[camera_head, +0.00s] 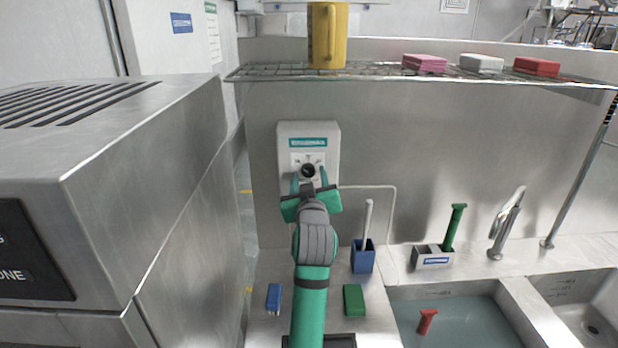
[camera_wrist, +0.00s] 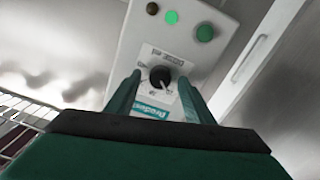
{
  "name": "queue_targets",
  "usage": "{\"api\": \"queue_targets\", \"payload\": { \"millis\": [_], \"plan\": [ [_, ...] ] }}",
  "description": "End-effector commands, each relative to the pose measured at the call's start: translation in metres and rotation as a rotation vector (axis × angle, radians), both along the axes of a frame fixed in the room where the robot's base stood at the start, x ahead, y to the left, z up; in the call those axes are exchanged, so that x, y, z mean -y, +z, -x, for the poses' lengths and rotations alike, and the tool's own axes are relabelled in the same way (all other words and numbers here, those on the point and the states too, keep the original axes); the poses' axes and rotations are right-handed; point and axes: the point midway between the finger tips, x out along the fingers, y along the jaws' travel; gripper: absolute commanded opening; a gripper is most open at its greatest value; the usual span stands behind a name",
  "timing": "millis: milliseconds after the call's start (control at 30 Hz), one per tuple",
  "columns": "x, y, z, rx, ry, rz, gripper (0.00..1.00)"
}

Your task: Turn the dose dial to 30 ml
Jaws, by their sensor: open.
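The dose dial (camera_head: 308,171) is a round black knob on the front of a pale wall-mounted box (camera_head: 287,150). In the wrist view the dial (camera_wrist: 160,76) sits on a white label with small print. A pale mark shows near its lower right edge there, but the scale is too small to read. My gripper (camera_head: 309,178) is open, with one green finger on each side of the dial. In the wrist view the fingers of my gripper (camera_wrist: 157,92) flank the dial with a gap on both sides; I cannot tell whether the tips reach its depth.
The box also bears a bright green light (camera_wrist: 171,17) and a green button (camera_wrist: 204,32). A wire shelf (camera_head: 375,73) with a yellow mug (camera_head: 328,40) hangs above. A blue holder (camera_head: 363,258) stands right of my arm, and a large steel machine (camera_head: 150,150) is left.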

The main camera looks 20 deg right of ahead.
Motion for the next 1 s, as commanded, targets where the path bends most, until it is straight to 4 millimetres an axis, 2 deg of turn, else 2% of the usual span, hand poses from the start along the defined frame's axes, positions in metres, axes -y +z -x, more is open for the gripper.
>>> {"api": "queue_targets", "payload": {
  "millis": [333,367,500,533,767,1000],
  "plan": [
    [0.0014,0.0,-0.0046,0.0,0.0,0.0,0.48],
    [0.0014,-0.0001,-0.0046,0.0,0.0,0.0,0.45],
    [0.0014,-0.0001,-0.0045,0.0,0.0,0.0,0.12],
    [0.0014,-0.0001,-0.0045,0.0,0.0,0.0,0.06],
    [0.0013,-0.0001,-0.0044,0.002,0.0,-0.009,0.07],
    [0.001,0.0,-0.0045,0.026,0.0,-0.089,0.07]
  ]
}}
